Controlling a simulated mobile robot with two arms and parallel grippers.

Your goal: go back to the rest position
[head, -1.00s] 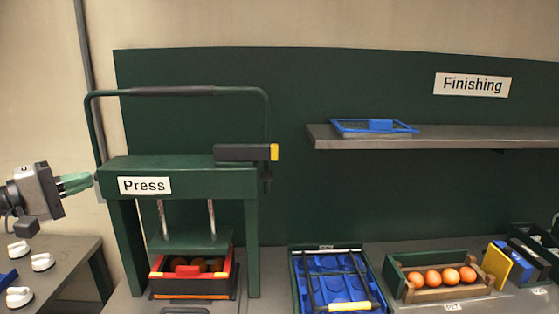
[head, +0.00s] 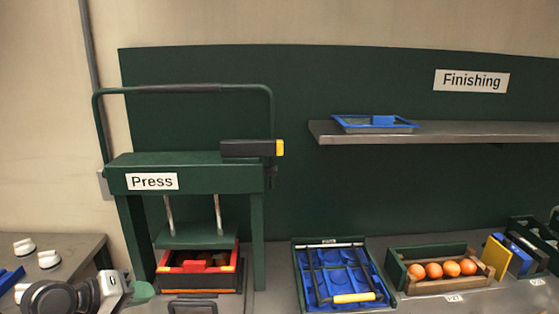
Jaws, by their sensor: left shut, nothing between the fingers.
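My left gripper (head: 140,291) is low at the left of the head view, in front of the gap between the side table and the press. Its green fingers are shut with nothing seen between them. Part of my left arm shows at the bottom left edge. My right gripper is not in the head view. The green press (head: 185,175) stands on the bench to the right of my left gripper, with its handle bar raised. A black and red crate (head: 195,282) sits under the press plate.
A side table (head: 85,250) with white knobs is at left. Right of the press are a blue tray (head: 340,275) with a yellow-handled tool and a wooden crate (head: 472,283) of several oranges. A grey shelf (head: 440,133) holds a blue-framed tray (head: 372,123). The wall above the press is clear.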

